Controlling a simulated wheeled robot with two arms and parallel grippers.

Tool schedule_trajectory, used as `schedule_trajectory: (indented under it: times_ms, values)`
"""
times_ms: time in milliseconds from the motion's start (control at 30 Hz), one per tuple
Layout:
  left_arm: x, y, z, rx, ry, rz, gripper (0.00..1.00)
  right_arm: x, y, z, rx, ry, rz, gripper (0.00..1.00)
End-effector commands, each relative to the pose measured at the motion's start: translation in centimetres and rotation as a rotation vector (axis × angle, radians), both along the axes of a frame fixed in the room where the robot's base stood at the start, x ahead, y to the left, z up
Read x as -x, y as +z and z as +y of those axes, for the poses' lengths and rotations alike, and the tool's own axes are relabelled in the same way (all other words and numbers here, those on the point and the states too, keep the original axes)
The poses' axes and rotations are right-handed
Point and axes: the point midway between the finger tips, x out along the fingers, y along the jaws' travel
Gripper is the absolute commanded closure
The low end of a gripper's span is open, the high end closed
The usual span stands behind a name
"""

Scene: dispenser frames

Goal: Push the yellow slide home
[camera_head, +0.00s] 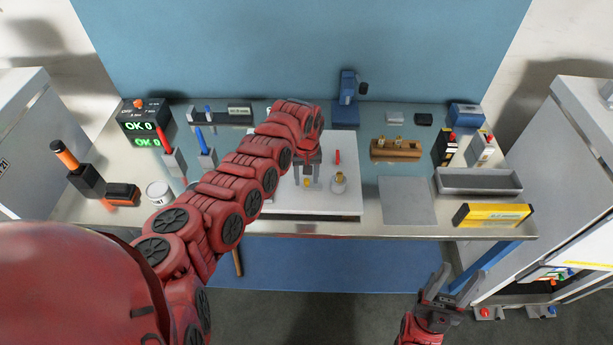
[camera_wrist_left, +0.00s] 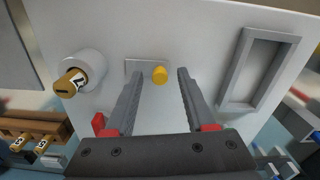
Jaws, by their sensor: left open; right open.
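The yellow slide (camera_head: 306,184) shows as a small yellow knob on the white panel (camera_head: 335,204) in the middle of the bench. In the left wrist view its round yellow end (camera_wrist_left: 160,75) stands at the right end of a short grey plate (camera_wrist_left: 138,66). My left gripper (camera_head: 307,172) is open over the panel. Its two fingers (camera_wrist_left: 160,72) appear on either side of the knob, with gaps; I cannot tell how far above it they are. My right gripper (camera_head: 457,283) is open and empty, in front of the bench at the lower right.
A silver cylinder with a brass top (camera_head: 339,183) stands close to the knob. A red piece (camera_head: 337,157) lies behind it on the panel. A raised grey rectangular frame (camera_wrist_left: 257,68) is on the knob's other side. A grey sheet (camera_head: 407,201) lies right of the panel.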

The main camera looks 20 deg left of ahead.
Motion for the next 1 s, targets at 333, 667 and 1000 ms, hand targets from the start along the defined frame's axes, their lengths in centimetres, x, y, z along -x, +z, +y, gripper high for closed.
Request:
schedule_trajectory:
  times_ms: [333, 667, 1000]
  values:
    - [0.01, 0.01, 0.0, 0.0, 0.0, 0.001, 0.99, 0.0, -0.01, 0.0, 0.0, 0.0, 0.0, 0.5]
    - [0.03, 0.02, 0.01, 0.0, 0.0, 0.001, 1.0, 0.0, -0.01, 0.0, 0.0, 0.0, 0.0, 0.5]
    - [0.03, 0.02, 0.01, 0.0, 0.0, 0.001, 1.0, 0.0, -0.01, 0.0, 0.0, 0.0, 0.0, 0.5]
